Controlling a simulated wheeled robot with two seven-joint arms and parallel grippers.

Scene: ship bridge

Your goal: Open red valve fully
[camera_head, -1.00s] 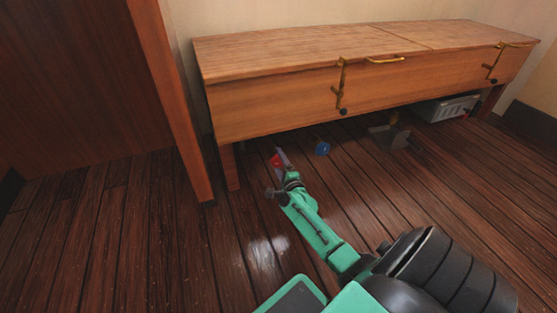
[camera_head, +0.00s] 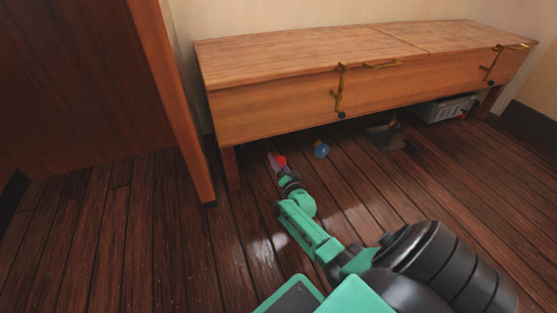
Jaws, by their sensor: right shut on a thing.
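The red valve (camera_head: 281,160) is a small red shape low under the front left part of the wooden bench. My right gripper (camera_head: 277,163) is at the valve, at the end of my green and black arm, and is shut on it. The fingers are small and partly blurred, and the wrist hides part of the valve. How far the valve is turned cannot be told. My left gripper is not in view.
A blue valve (camera_head: 321,150) is just right of the red one. The wooden bench (camera_head: 290,100) overhangs both. A dark metal object (camera_head: 386,137) and a grey crate (camera_head: 445,108) are under it to the right. A wooden post (camera_head: 180,120) stands at left.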

